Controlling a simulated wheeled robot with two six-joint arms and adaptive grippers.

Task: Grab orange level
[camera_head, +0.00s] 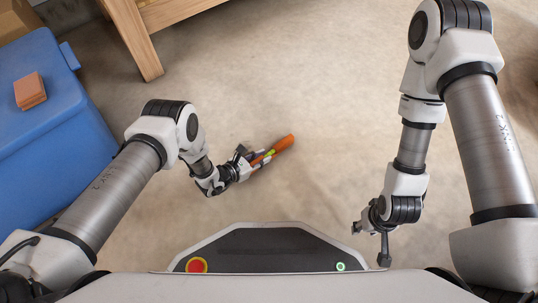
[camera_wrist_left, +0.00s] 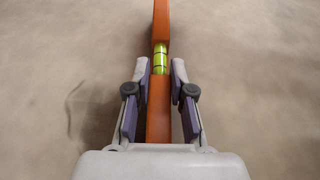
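The orange level (camera_head: 285,142) is a narrow orange bar with a yellow-green vial, seen just beyond my left gripper (camera_head: 257,160). In the left wrist view the level (camera_wrist_left: 160,108) runs lengthwise from the palm past the top edge, its vial between the fingertips. The left gripper's (camera_wrist_left: 161,72) two dark-padded fingers stand one on each side of it. A narrow strip of floor seems to show between each finger and the bar, so they look open around it.
A blue bin (camera_head: 50,130) with a reddish-brown block (camera_head: 30,91) on its lid stands at the left. A wooden frame leg (camera_head: 133,38) is at the top left. The concrete floor (camera_head: 330,90) around the level is clear.

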